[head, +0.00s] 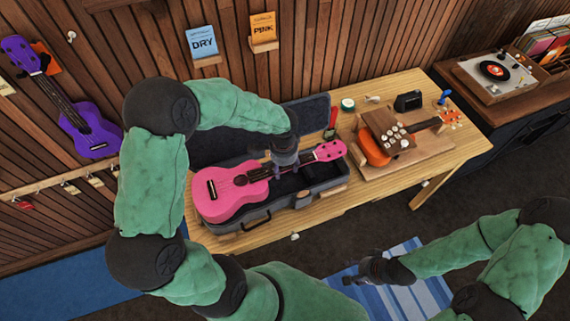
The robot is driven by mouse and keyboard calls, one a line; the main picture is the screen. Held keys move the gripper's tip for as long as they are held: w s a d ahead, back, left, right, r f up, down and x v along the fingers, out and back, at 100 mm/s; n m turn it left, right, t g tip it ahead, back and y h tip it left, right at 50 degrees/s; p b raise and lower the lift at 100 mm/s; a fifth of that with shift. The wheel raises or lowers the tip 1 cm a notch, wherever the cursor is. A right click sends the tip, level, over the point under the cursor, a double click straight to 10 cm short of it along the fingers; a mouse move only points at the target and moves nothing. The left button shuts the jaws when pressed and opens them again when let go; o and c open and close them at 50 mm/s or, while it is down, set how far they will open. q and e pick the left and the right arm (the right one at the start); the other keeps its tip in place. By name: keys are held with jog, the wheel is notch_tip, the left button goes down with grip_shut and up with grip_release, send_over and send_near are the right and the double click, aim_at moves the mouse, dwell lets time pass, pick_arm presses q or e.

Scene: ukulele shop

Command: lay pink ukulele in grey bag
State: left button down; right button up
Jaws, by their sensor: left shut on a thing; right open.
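The pink ukulele (226,191) is at the grey bag (262,215), which lies open on the wooden table with its lid raised at the back. The ukulele's body is at the left end and its headstock at the right end. I cannot tell whether it rests on the bag's floor or is held slightly above it. My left gripper (277,170) comes down from above and is shut on the ukulele's neck, partly hiding it. My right gripper (352,280) is open and empty, low in front of the table over a blue striped rug.
An orange ukulele (375,156) lies on a wooden board on the table's right, with a brown box-like thing (386,125) over it. A record player (492,72) stands on a dark cabinet at right. A purple ukulele (88,133) hangs on the left wall.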

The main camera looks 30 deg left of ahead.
pick_arm(q)
jog(key=w+a+f+b, duration=0.2)
jog(key=w+a+f, duration=0.1)
jog(key=f, duration=0.2)
jog(key=shift+a+b, duration=0.15)
jog(key=shift+b, duration=0.25)
jog(key=shift+s, duration=0.1)
dwell(0.3)
jog(key=shift+f+b, duration=2.3)
jog(key=shift+f, duration=0.65)
jog(key=shift+f+b, duration=1.8)
jog(key=shift+f, duration=0.45)
jog(key=shift+c, duration=1.7)
grip_release()
